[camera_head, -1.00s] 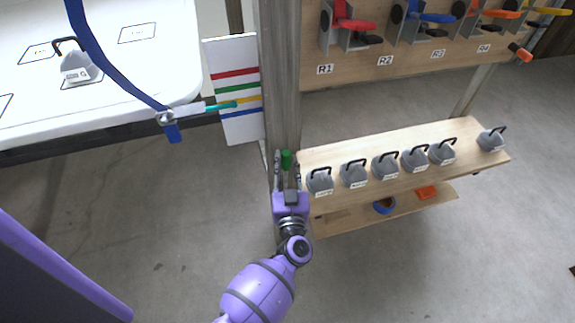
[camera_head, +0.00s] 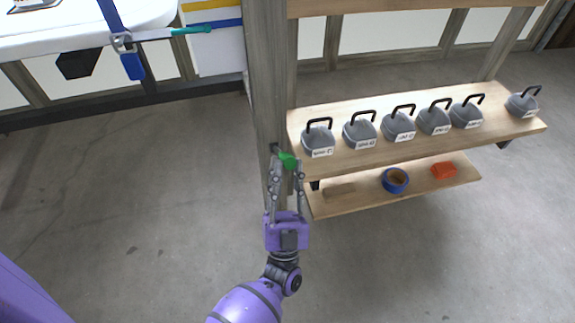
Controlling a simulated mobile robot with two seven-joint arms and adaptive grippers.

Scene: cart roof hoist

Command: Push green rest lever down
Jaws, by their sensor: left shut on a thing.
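The green rest lever (camera_head: 288,161) is on the wooden post (camera_head: 266,80), near the left end of the upper shelf. My left gripper (camera_head: 286,168) reaches up to it from below, with its fingers closed on the green lever's handle. The lever looks tilted, with its free end toward my gripper. Its mount on the post is partly hidden by the fingers. My right gripper is not in view.
The wooden shelf (camera_head: 340,171) right of the post carries several grey weights with black handles. A lower shelf (camera_head: 430,192) holds a blue ring (camera_head: 395,180) and an orange block (camera_head: 443,170). A blue strap (camera_head: 132,66) hangs at upper left. The floor below is clear.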

